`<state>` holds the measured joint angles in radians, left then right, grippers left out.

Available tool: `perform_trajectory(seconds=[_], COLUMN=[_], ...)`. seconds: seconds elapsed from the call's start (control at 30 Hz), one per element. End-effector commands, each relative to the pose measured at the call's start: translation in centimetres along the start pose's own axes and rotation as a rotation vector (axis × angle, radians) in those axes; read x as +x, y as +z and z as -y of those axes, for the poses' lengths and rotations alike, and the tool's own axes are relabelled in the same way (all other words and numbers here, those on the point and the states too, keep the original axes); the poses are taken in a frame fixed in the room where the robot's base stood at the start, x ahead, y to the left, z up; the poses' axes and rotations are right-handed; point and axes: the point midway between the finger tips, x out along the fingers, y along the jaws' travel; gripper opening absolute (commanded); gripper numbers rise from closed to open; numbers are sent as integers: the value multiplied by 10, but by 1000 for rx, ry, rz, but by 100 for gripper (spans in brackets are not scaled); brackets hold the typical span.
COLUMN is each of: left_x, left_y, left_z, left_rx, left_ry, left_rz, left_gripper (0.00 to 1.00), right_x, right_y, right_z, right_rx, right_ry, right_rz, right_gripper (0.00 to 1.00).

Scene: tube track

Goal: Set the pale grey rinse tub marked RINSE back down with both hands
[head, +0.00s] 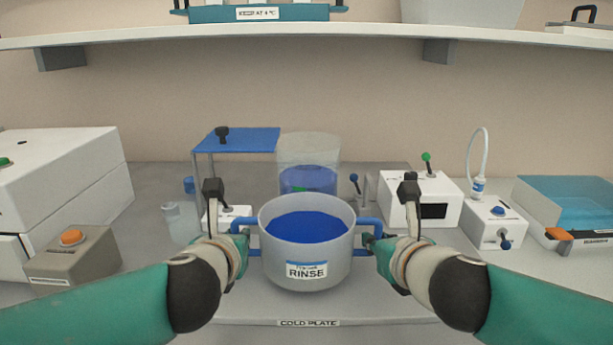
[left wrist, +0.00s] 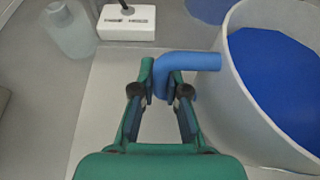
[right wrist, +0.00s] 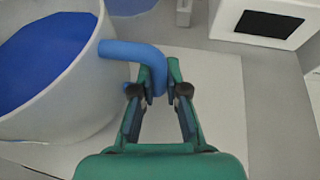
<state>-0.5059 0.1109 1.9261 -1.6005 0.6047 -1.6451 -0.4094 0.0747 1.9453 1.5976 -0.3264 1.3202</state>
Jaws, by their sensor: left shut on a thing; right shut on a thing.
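The pale grey rinse tub (head: 306,271) marked RINSE is upright in the middle of the head view, with blue liquid (head: 307,227) inside. It is over the pale cold plate (head: 262,308); I cannot tell whether its base touches the plate. My left gripper (left wrist: 162,88) is shut on the tub's blue left handle (left wrist: 196,61). My right gripper (right wrist: 158,88) is shut on the tub's blue right handle (right wrist: 130,51). In the head view, my wrists partly cover both handles.
A clear vessel of blue liquid (head: 308,155) stands just behind the tub. A blue-topped stand (head: 238,140) and a small bottle (head: 181,224) are behind to the left. A white box with a dark window (head: 421,205) is behind to the right. A shelf (head: 300,38) runs above.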

Motion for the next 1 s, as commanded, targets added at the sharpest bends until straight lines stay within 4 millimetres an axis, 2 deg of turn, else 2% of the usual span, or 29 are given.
perform_trajectory(seconds=[0.4, 0.87, 0.9, 1.0], left_x=[4, 4, 4, 4], left_y=[-8, -8, -8, -9], left_z=[-3, -2, -2, -2], left_rx=[-2, -2, -2, -2], left_ry=[5, 5, 5, 4], left_rz=[2, 3, 3, 2], left_gripper=[0, 0, 16, 33], right_x=[3, 3, 3, 3], right_y=[-8, -8, -8, -8], right_z=[2, 2, 2, 2], right_rx=[2, 2, 2, 3], right_ry=[-3, -2, -2, -2], right_rz=[3, 3, 3, 3], right_gripper=[0, 0, 0, 0])
